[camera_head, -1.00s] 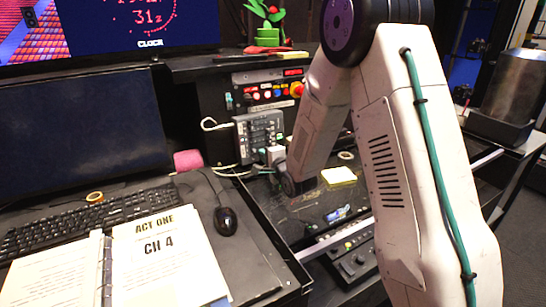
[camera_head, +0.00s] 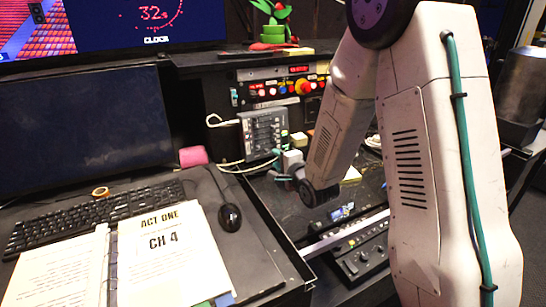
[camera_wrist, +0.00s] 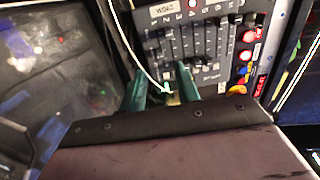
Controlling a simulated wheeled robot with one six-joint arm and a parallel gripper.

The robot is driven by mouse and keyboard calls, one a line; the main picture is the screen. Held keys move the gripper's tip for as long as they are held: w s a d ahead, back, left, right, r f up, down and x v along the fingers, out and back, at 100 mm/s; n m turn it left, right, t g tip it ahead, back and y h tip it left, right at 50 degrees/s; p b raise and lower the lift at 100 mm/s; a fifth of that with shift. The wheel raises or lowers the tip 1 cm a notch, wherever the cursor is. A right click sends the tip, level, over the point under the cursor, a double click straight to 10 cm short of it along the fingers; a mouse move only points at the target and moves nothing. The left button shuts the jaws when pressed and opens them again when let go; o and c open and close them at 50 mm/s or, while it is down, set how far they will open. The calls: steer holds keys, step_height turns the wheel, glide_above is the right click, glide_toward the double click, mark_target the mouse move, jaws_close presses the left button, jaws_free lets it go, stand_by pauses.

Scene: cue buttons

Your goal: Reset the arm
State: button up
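My gripper (camera_head: 283,170) hangs just below a grey fader box (camera_head: 263,133), in front of the black console; it is small and partly hidden by my arm in the head view. In the wrist view my gripper (camera_wrist: 163,88) shows two teal fingers spread apart, over the lower edge of the numbered fader box (camera_wrist: 190,45). A small yellowish thing shows between or behind the fingers; I cannot tell what it is. A row of coloured buttons (camera_head: 272,90) with a large red knob (camera_head: 304,87) is above the box. Lit red buttons (camera_wrist: 247,46) are right of the fingers.
White cables (camera_head: 232,165) run beside the fader box. A black control panel (camera_head: 362,250) is below my arm. An open binder (camera_head: 170,255), mouse (camera_head: 230,217), keyboard (camera_head: 85,215) and monitor (camera_head: 80,125) are on the left. A metal cylinder (camera_head: 523,85) stands at the right.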

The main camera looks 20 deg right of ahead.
steer(key=shift+s, duration=0.45)
steer(key=s+r+n+g, duration=0.4)
steer(key=s+n+g, duration=0.1)
steer(key=s, duration=0.8)
steer(key=s+a+r+n+g+h, duration=0.1)
steer(key=s+r+n+g, duration=0.4)
steer(key=s, duration=0.8)
steer(key=s+a+r+n+g, duration=0.1)
steer(key=s+r+n+g, duration=0.3)
steer(key=s, duration=0.9)
steer(key=n+g, duration=0.1)
steer(key=n, duration=0.1)
steer(key=shift+a+r+n+h, duration=0.2)
steer(key=shift+a+n+h, duration=0.1)
steer(key=shift+n, duration=0.1)
